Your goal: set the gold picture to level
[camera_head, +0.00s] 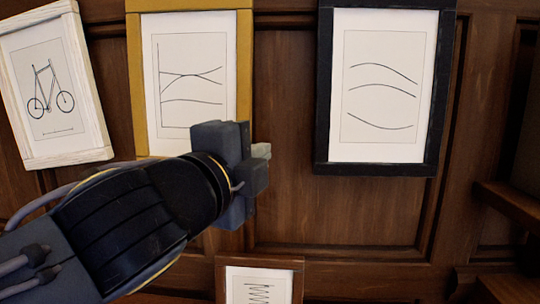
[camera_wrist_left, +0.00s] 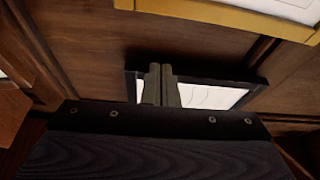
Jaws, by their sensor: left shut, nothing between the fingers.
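The gold picture (camera_head: 245,65) hangs on the wooden wall in the head view, between two other pictures. It looks close to upright, with its top bar nearly level; any slight tilt is hard to tell. Its lower part is hidden behind my left arm. My left gripper (camera_head: 262,152) is in front of its lower right corner, fingers pointing right, shut and empty. In the left wrist view the fingers (camera_wrist_left: 160,82) are together, and a gold frame edge (camera_wrist_left: 225,14) runs along the top, apart from them. My right gripper is not in view.
A white-framed bicycle picture (camera_head: 93,105) hangs clearly tilted at the left. A black-framed picture (camera_head: 325,90) hangs at the right, slightly tilted. A small brown-framed picture (camera_head: 298,285) is below. Bare panelling (camera_head: 335,215) lies right of my gripper; a wooden ledge (camera_head: 510,205) is far right.

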